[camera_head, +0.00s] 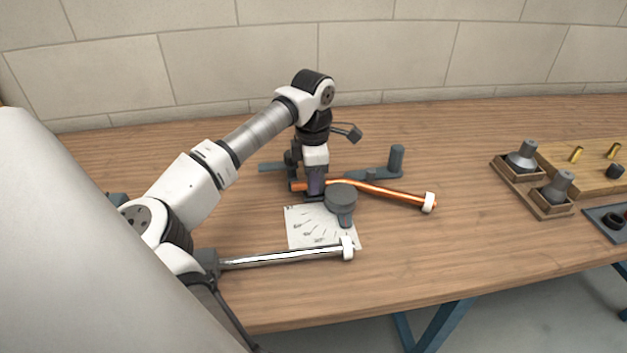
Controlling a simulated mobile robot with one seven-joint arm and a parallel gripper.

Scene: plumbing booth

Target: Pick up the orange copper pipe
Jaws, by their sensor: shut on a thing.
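The orange copper pipe (390,192) runs left to right near the middle of the table, with a white fitting (429,202) on its right end. My gripper (314,190) points down and is shut on the pipe near its left end. The gripper hides part of the pipe there. I cannot tell whether the pipe is lifted or rests on something.
A grey round-topped fixture (341,197) stands just in front of the pipe, over a white printed sheet (304,236). A silver pipe (285,257) lies nearer. A blue-grey post (396,159) stands behind. Wooden holders with grey cones (557,187) are at right.

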